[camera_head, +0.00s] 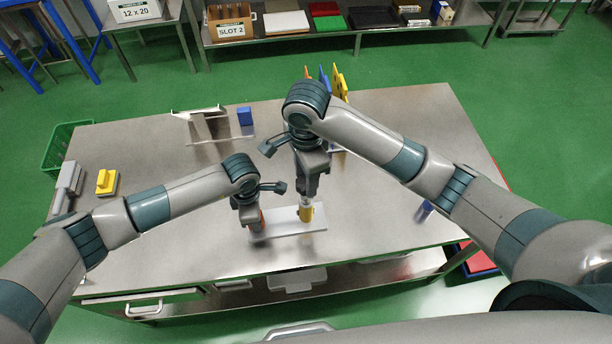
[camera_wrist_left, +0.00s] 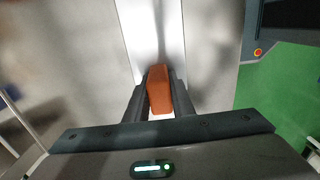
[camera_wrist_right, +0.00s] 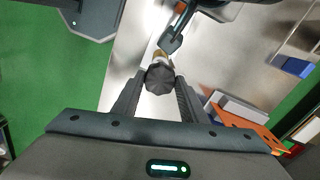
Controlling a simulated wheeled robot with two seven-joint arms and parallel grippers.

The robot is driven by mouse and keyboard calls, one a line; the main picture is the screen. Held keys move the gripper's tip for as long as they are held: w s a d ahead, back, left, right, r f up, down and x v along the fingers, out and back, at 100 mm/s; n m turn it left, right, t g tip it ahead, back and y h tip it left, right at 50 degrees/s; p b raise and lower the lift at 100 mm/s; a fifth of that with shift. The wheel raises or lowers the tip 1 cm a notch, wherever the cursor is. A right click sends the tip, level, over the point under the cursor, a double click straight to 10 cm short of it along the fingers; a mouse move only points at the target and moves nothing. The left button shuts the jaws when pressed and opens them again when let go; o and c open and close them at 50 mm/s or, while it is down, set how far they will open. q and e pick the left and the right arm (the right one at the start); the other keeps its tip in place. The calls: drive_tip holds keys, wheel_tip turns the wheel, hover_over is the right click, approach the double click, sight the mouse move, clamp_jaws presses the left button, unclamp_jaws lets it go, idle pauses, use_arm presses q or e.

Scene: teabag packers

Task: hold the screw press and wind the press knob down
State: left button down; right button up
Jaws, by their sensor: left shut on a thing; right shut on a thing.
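The screw press stands on a pale base plate (camera_head: 290,222) near the front of the steel table. Its orange-brown part (camera_wrist_left: 159,91) is between the fingers of my left gripper (camera_wrist_left: 158,98), which is shut on it. A yellow part (camera_head: 306,213) of the press rises from the plate just to the right. The dark faceted press knob (camera_wrist_right: 160,79) sits at the fingertips of my right gripper (camera_wrist_right: 160,90), which is shut on it from above. In the head view the wrists hide most of the knob and the orange part.
A grey stand (camera_head: 205,124) and a blue block (camera_head: 245,116) are at the back. A yellow block (camera_head: 106,181) lies at the left. Coloured upright boards (camera_head: 340,84) stand behind my right arm. A small blue item (camera_head: 425,210) lies to the right.

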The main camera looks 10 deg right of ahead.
drive_tip(key=o, duration=1)
drive_tip(key=shift+o, duration=0.2)
drive_tip(key=shift+r, duration=0.1)
wheel_tip(320, 180, up, 12)
use_arm(q)
drive_tip(key=c, duration=1.4)
unclamp_jaws()
drive_tip(key=shift+c, duration=0.2)
drive_tip(key=shift+r, duration=0.15)
wheel_tip(320, 180, up, 10)
drive_tip(key=shift+r, duration=0.9)
